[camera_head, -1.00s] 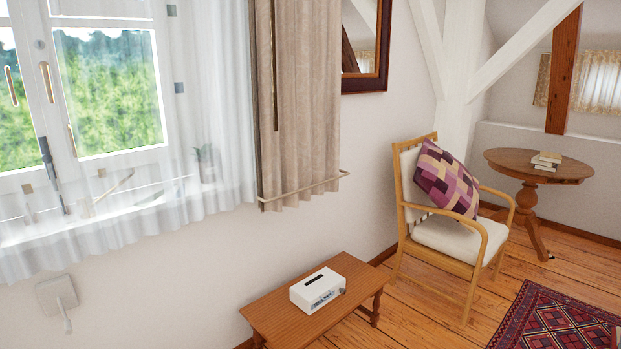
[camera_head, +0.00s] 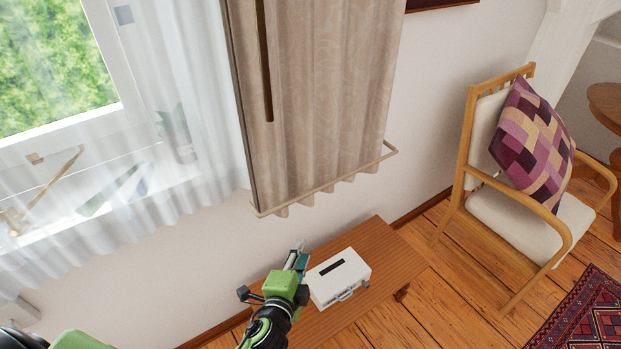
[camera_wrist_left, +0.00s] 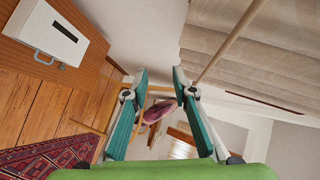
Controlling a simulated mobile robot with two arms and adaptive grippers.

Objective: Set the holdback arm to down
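The holdback arm (camera_head: 335,187) is a thin beige rod across the lower end of the beige curtain (camera_head: 310,100). It sticks out roughly level past the curtain's right edge, with a short bent end. In the left wrist view the rod (camera_wrist_left: 228,42) slants down from the top edge towards the right-hand finger; I cannot tell whether they touch. My left gripper (camera_head: 299,252) is below the rod in the head view, in front of the wall and bench. In the left wrist view its two teal fingers (camera_wrist_left: 160,73) are apart with nothing gripped between them. My right gripper is not in view.
A white box (camera_head: 340,277) sits on the low wooden bench (camera_head: 385,245) beside my left gripper. An armchair (camera_head: 530,225) with a patchwork cushion (camera_head: 533,145) stands right. A sheer curtain (camera_head: 190,100) covers the window at left. Wall space right of the rod is clear.

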